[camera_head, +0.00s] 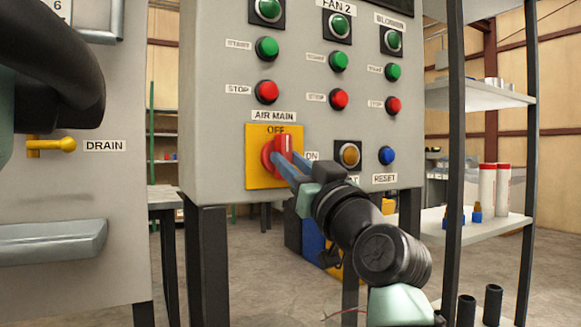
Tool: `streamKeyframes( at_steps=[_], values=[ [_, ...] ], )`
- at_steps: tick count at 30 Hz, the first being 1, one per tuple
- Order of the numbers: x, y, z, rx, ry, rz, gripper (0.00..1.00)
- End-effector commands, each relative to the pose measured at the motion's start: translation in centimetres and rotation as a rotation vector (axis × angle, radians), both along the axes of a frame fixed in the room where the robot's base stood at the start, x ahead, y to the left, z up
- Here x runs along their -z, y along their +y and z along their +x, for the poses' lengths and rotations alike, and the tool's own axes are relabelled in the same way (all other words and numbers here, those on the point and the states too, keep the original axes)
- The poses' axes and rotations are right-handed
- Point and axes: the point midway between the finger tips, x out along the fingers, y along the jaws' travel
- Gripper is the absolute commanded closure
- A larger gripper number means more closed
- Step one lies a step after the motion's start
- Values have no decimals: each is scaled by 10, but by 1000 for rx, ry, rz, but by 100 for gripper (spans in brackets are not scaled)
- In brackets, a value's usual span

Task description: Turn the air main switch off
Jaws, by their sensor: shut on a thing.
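The air main switch (267,158) is a red rotary knob on a yellow square plate (256,180), low on the grey control panel. The label AIR MAIN is above the plate and OFF is printed at its top. Part of ON shows to the right of the plate, partly covered. The knob's red handle stands close to upright, its upper end near OFF. My gripper (281,160) reaches in from the lower right, its blue fingers shut on the handle. The fingers hide the lower right of the knob.
Green buttons (267,48) and red stop buttons (266,92) sit above the switch. An amber button (348,155) and a blue reset button (386,155) are to its right, close to my wrist. A yellow drain valve (52,145) is at left. Shelves (485,218) stand at right.

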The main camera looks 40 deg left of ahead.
Motion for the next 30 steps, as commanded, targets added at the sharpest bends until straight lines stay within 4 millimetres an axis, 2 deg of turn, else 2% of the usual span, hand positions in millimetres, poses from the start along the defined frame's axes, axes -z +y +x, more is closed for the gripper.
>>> streamKeyframes(
  at_steps=[6,7,11,12,23,26,30],
  values=[
    [0,0,0,2,-3,-3,100],
    [0,0,0,2,-3,-3,69],
    [0,0,0,1,-2,-3,46],
    [0,0,0,1,-1,-2,43],
    [1,-4,-1,1,-1,0,43],
    [5,-13,-4,2,1,-1,43],
    [14,-36,-13,3,3,0,43]
  ],
)
